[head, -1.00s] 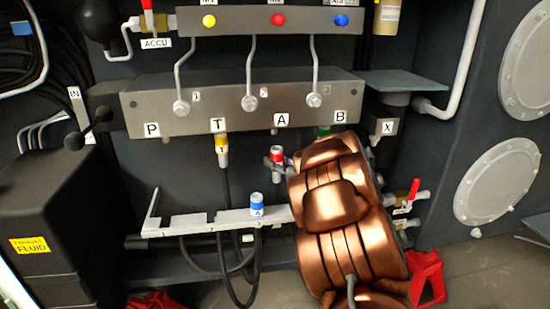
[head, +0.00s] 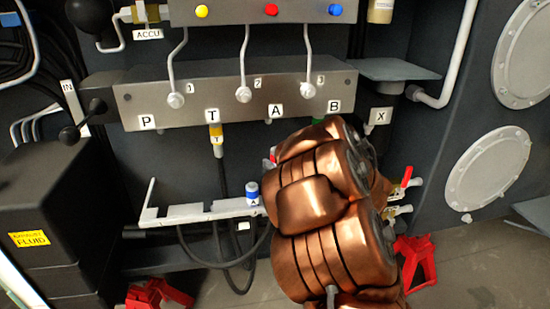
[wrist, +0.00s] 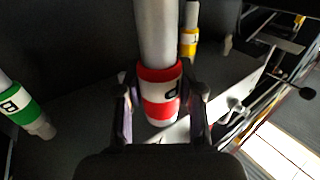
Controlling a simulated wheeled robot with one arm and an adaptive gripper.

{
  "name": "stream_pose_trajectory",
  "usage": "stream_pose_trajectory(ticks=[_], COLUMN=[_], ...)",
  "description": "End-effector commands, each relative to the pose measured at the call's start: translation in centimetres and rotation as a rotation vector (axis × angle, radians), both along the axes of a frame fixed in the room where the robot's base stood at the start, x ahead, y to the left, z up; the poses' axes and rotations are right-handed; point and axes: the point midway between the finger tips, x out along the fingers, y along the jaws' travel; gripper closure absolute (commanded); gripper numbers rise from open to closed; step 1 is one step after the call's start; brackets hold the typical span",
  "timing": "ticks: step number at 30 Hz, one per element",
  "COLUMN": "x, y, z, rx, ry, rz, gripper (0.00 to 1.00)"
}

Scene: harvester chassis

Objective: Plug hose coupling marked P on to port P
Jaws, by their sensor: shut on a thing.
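The coupling marked P (wrist: 160,97) has a red band, a white band and a silver tube, with its letter upside down in the wrist view. My gripper (wrist: 163,95) is shut on it, one finger on each side. In the head view my copper arm hides the gripper and nearly all of the coupling; only a sliver of red shows at the arm's left edge. The plate labelled P (head: 147,122) is at the left end of the grey valve block (head: 230,95), with a small stub below it. The held coupling is to the right of and below that port.
A yellow coupling (head: 216,138) hangs under T; it also shows in the wrist view (wrist: 189,42). A green coupling (wrist: 18,112) marked B is at the wrist view's left. A blue coupling (head: 252,193) stands on the white bracket (head: 190,213). The space below port P is clear.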

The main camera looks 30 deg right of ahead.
Motion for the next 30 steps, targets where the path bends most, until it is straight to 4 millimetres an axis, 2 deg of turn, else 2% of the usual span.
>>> stream_pose_trajectory(ticks=[3, 6, 18, 30], x=[-1.0, -1.3, -2.8, -3.4], y=[0.4, 0.4, 1.1, 1.4], z=[0.4, -0.1, 0.1, 0.5], rx=[-0.001, -0.001, 0.001, 0.001], ry=[-0.002, -0.005, -0.005, -0.003], rz=[-0.003, -0.003, -0.002, -0.002], gripper=[1.00, 1.00, 1.00, 1.00])
